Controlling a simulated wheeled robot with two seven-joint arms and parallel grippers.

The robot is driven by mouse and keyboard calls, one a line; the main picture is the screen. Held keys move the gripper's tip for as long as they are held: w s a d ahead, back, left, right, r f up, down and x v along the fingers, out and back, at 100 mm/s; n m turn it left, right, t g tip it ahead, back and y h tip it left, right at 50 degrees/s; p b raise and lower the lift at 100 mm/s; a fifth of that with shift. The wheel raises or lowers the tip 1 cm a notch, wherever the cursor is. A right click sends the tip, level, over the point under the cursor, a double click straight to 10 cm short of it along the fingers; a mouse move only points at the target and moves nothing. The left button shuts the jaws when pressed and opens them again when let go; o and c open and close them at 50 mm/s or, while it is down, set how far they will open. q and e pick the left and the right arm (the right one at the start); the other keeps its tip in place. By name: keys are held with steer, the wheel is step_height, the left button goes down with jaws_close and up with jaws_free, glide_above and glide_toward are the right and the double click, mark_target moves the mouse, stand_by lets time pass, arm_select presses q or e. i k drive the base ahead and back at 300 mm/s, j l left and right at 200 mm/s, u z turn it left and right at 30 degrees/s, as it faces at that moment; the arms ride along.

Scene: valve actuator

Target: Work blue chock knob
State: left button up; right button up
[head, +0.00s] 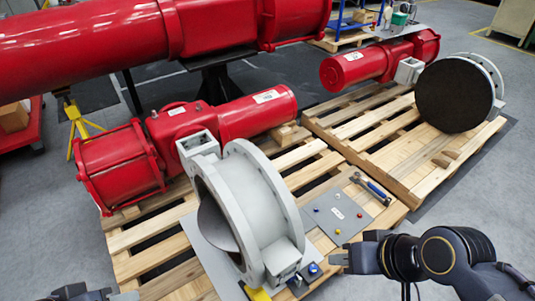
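A small blue knob (314,269) sits on a grey block at the foot of the big grey valve ring (262,200), beside a yellow piece (258,294) on the pallet. My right gripper (338,262) comes in from the right, with its tips just right of the blue knob and a small gap between them in the picture. Its fingers are small and seen from the side, so their opening is unclear. My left gripper (122,296) shows only partly at the bottom left edge, far from the knob.
A grey plate (338,216) with small coloured buttons and a hammer-like tool (372,188) lie on the near wooden pallet (150,237). Red actuator cylinders (220,125) lie behind the valve. A second pallet (390,165) holds another valve. Grey floor is clear at the right.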

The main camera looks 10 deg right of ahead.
mark_target(313, 269)
steer(key=l+z, duration=0.1)
steer(key=z, duration=0.3)
steer(key=l+z, duration=0.1)
steer(key=z, duration=0.25)
steer(key=k+l, duration=0.05)
